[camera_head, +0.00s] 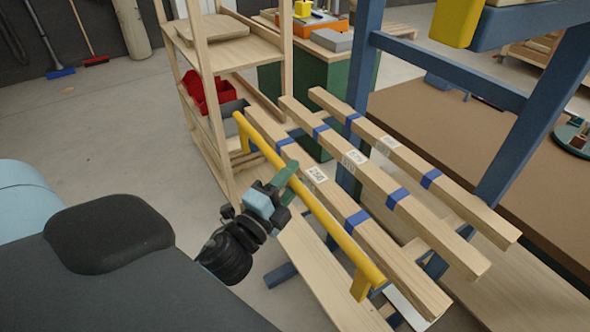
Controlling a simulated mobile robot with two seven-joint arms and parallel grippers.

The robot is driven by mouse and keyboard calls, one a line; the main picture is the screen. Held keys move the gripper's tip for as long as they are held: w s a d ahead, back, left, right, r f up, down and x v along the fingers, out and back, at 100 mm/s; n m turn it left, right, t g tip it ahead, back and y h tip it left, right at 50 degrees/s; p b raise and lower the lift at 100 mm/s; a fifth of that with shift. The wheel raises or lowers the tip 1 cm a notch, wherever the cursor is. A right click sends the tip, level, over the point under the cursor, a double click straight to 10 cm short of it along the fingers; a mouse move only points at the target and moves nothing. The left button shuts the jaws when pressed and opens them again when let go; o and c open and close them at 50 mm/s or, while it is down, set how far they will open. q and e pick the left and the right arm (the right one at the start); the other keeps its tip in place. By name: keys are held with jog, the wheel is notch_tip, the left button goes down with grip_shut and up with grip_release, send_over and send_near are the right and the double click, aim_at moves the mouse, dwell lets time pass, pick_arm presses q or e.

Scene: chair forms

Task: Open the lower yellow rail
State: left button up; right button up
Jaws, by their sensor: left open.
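The yellow rail (318,212) is a long round bar running from upper left to lower right, beside the nearest wooden beam. A short yellow post shows under each end. My left gripper (289,180) is beside the rail's middle, on its near left side. Its green fingers point up and to the right, close to the bar. The fingers are open, and I cannot tell whether they touch the rail or straddle it. Another yellow part (457,22) is at the top right on a blue frame. My right gripper is not in view.
Several wooden beams (420,215) with blue bands and white labels lie parallel to the rail. A blue frame (450,75) rises at right. A wooden shelf (235,52) with a red bin (195,88) stands behind.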

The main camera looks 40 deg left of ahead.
pick_arm(q)
jog(key=shift+w+r, duration=0.15)
jog(key=shift+w, duration=0.95)
grip_shut()
